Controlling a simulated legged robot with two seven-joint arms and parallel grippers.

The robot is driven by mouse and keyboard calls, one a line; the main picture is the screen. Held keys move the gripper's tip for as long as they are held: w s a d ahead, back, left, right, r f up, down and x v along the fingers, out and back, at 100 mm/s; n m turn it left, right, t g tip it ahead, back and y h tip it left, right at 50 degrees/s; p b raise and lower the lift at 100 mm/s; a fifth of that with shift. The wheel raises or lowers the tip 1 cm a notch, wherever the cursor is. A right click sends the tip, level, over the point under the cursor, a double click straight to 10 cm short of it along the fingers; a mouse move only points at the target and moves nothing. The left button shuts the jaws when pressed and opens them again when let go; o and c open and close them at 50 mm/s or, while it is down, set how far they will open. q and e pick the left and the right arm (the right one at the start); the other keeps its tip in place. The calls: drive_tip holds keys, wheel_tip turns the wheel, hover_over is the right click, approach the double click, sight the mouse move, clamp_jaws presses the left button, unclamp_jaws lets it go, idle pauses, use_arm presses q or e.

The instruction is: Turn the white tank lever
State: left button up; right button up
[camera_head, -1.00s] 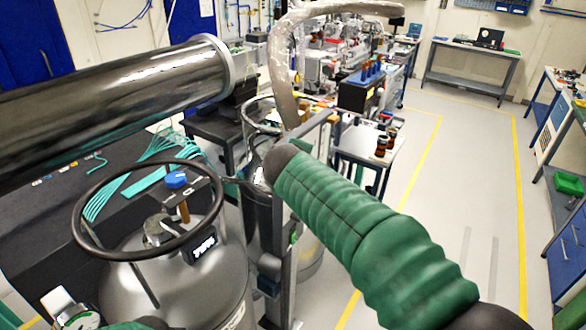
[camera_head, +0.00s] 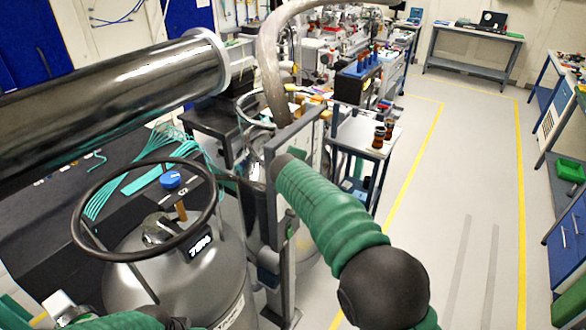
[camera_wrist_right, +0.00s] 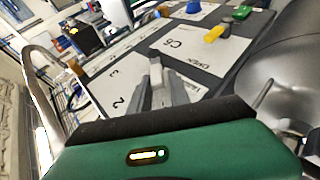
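In the right wrist view, my right gripper (camera_wrist_right: 160,85) reaches toward a dark panel (camera_wrist_right: 225,65) with white labels, one reading "C6". A small pale grey-white block (camera_wrist_right: 157,72), possibly the lever, shows at its grey fingertips. I cannot tell whether the fingers are closed on it. In the head view the right forearm ends beside an upright grey panel (camera_head: 276,195), seen nearly edge-on, and the gripper is hidden. A silver tank (camera_head: 190,275) with a black ring stands at lower left. Only green parts of my left arm show at the bottom; its gripper is out of view.
The wrist view panel also carries a blue knob (camera_wrist_right: 193,6), a yellow piece (camera_wrist_right: 214,33) and a green piece (camera_wrist_right: 242,12). A thick hose (camera_head: 268,60) arches above the grey panel. A large metal cylinder (camera_head: 110,85) lies at left. Floor at right is clear.

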drive_tip(key=shift+w+d+f, duration=0.1)
drive_tip(key=shift+d+f, duration=0.05)
drive_tip(key=shift+d, duration=0.55)
clamp_jaws()
drive_tip(key=shift+a, duration=0.5)
drive_tip(key=shift+d, duration=0.1)
drive_tip(key=shift+d, duration=0.1)
